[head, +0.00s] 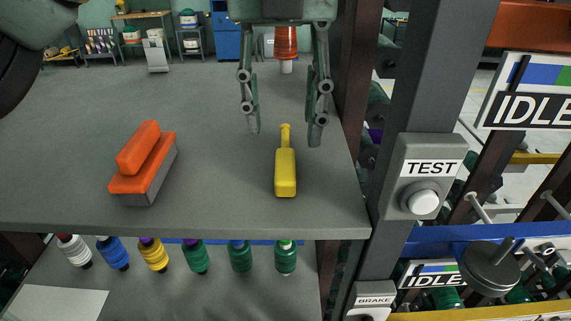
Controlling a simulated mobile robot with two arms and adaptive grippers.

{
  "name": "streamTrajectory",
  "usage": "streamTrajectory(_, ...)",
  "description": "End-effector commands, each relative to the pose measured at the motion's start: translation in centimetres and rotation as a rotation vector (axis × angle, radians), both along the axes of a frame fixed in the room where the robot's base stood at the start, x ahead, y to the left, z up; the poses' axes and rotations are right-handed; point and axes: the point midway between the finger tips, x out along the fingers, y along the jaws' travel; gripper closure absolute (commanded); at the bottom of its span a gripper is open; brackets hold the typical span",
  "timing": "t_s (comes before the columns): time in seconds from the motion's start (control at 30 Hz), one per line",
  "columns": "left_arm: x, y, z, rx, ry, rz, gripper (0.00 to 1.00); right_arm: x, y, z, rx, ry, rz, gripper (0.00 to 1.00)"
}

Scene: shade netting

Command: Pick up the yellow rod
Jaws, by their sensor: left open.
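The yellow rod (285,172) lies on the grey table (220,205), its thick end toward the front edge and its thin knobbed neck pointing to the back. My left gripper (283,138) hangs open from the top of the view. Its two fingers point down, one on each side of the rod's thin end in the picture. Nothing is between the fingertips that I can see as gripped. How far the fingertips are above the table is hard to tell. My right gripper is not in view.
An orange and grey block (143,165) sits on the table to the left. An orange and white object (286,47) shows behind the gripper. A grey post with a TEST button box (424,177) stands right of the table. Several colored spools hang below the front edge.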

Motion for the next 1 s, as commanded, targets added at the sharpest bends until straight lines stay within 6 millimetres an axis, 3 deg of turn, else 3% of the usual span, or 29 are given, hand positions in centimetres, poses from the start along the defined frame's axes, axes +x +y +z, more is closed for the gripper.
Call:
streamTrajectory(0.5,0.6,-0.2,-6.0,-0.001,0.001,0.001,0.58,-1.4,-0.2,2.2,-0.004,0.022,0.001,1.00)
streamTrajectory(0.77,0.6,-0.3,-6.5,-0.002,0.000,0.001,0.58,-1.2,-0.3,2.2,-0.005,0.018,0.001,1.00)
streamTrajectory(1.0,0.6,-0.3,-6.5,-0.002,0.000,0.001,0.77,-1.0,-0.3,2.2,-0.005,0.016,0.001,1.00)
